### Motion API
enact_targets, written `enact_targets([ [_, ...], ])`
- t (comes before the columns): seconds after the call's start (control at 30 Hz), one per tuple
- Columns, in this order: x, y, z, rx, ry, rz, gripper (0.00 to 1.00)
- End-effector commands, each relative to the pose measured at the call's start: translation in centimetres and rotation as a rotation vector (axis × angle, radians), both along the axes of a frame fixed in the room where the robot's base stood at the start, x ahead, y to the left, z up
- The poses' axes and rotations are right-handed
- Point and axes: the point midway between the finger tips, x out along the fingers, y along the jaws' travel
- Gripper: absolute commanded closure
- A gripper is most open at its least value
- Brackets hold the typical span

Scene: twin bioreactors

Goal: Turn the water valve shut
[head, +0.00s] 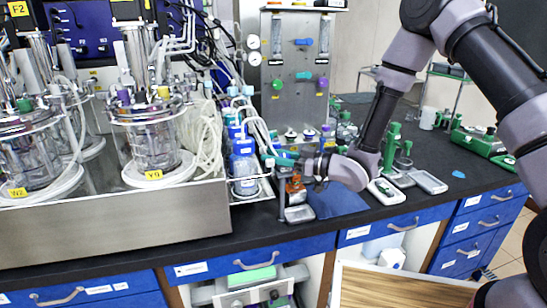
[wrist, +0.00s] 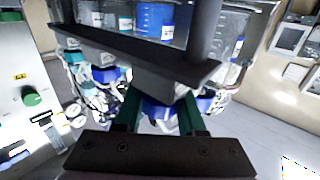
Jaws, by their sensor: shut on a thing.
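My gripper (head: 280,161) is at the front right of the row of blue-capped bottles, low in front of the steel panel. In the wrist view its two teal fingers (wrist: 160,118) are closed on the sides of a round blue part (wrist: 157,108), which appears to be the water valve's handle. A blue piece (head: 287,153) also shows at the gripper in the head view. The dark gripper bars cover much of the wrist view, so the valve's body and its angle cannot be made out.
Glass bioreactor vessels (head: 152,138) with tubing stand on a steel bench at the left. Blue-capped bottles (head: 243,165) stand close beside my gripper. A steel panel (head: 299,115) with coloured knobs rises behind. Small scales and green stands (head: 390,145) sit on the dark counter at right.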

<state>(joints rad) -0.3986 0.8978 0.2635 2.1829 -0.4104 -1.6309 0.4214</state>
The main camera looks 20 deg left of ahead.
Motion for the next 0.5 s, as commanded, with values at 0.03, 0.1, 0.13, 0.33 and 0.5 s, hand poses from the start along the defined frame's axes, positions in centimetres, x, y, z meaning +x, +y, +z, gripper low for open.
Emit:
enact_targets([
  [0.03, 0.2, -0.1, 0.1, 0.003, 0.005, -0.046, 1.00],
  [0.1, 0.3, -0.1, 0.0, 0.003, 0.006, -0.113, 1.00],
  [0.13, 0.4, -0.1, 0.0, 0.003, 0.006, -0.142, 1.00],
  [0.33, 0.9, -0.3, 0.0, 0.002, 0.006, -0.328, 1.00],
  [0.5, 1.3, -0.4, 0.1, 0.004, 0.005, -0.477, 1.00],
])
